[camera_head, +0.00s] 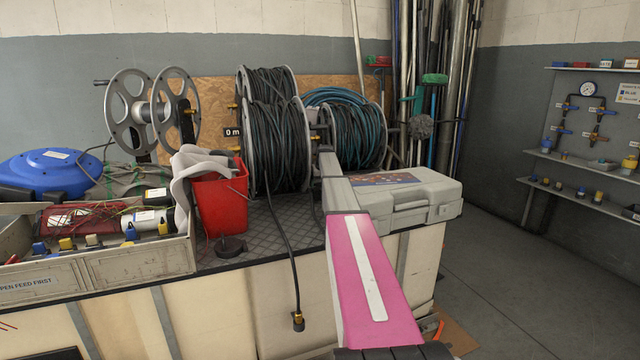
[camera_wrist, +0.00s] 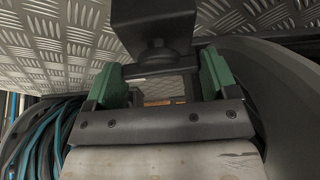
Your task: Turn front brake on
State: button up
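The front hose reel (camera_head: 277,130) stands on the bench with dark hose wound on it. Small brass-yellow fittings (camera_head: 233,107) show at its left side; I cannot tell whether one is the front brake. My gripper is hidden in the head view, where my arm reaches towards the reels. In the wrist view my gripper (camera_wrist: 162,80) has its two green pads wide apart. A dark block with a round boss (camera_wrist: 153,30) sits beyond and partly between the pads. I cannot tell whether it is the brake or whether the pads touch it.
A second reel with teal hose (camera_head: 357,132) stands to the right. A grey case (camera_head: 420,198) lies on the bench's right end, close to my arm. A red bucket (camera_head: 221,200) and an empty reel (camera_head: 130,108) stand left. Tread plate (camera_wrist: 55,45) is close to the gripper.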

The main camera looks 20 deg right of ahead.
jog(key=shift+o, duration=1.4)
jog(key=shift+s+r, duration=0.1)
jog(key=shift+r, duration=0.05)
jog(key=v, duration=1)
jog(key=shift+r, duration=0.2)
jog(key=shift+s, duration=0.15)
